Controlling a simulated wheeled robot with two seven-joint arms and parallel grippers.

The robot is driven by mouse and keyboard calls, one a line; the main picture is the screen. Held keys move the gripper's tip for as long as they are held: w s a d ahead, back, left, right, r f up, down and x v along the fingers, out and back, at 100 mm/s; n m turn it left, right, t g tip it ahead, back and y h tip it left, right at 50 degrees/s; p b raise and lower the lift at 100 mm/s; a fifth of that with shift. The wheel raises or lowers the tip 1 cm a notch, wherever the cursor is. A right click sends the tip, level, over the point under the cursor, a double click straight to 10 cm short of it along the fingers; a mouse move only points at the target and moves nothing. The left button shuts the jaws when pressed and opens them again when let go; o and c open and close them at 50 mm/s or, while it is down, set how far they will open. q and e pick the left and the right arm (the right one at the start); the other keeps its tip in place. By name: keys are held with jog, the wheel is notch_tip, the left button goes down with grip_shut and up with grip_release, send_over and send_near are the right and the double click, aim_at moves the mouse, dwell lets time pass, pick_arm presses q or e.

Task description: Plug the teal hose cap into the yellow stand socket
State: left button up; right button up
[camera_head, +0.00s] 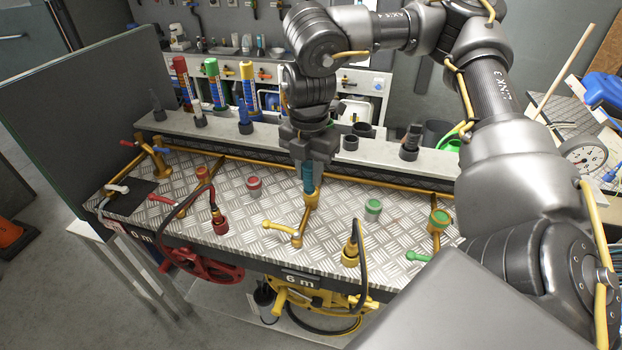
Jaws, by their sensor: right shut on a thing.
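My right gripper (308,165) points down near the middle of the bench and is shut on the teal hose cap (308,180). The cap is upright, and its upper part is hidden by the jaws. The yellow stand socket (311,197) is directly below, on a yellow pipe with a lever handle. The cap's lower end meets the socket's rim in the picture; I cannot tell whether it is inside or just above. My left gripper is not in view.
A red-ended hose (220,222) and a yellow-ended hose (350,252) stand nearer the front edge. Red, green and yellow tubes (248,85) stand on the back ledge.

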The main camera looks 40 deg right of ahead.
jog(key=w+d+f, duration=0.4)
jog(key=f, duration=0.1)
jog(key=w+d+f, duration=0.2)
jog(key=shift+w+d+f+p, duration=0.15)
jog(key=shift+w+f+p, duration=0.2)
jog(key=shift+f, duration=0.05)
notch_tip(320, 180, down, 3)
jog(key=shift+w+d+f, duration=0.1)
jog(key=o, duration=1)
jog(key=shift+f, duration=0.15)
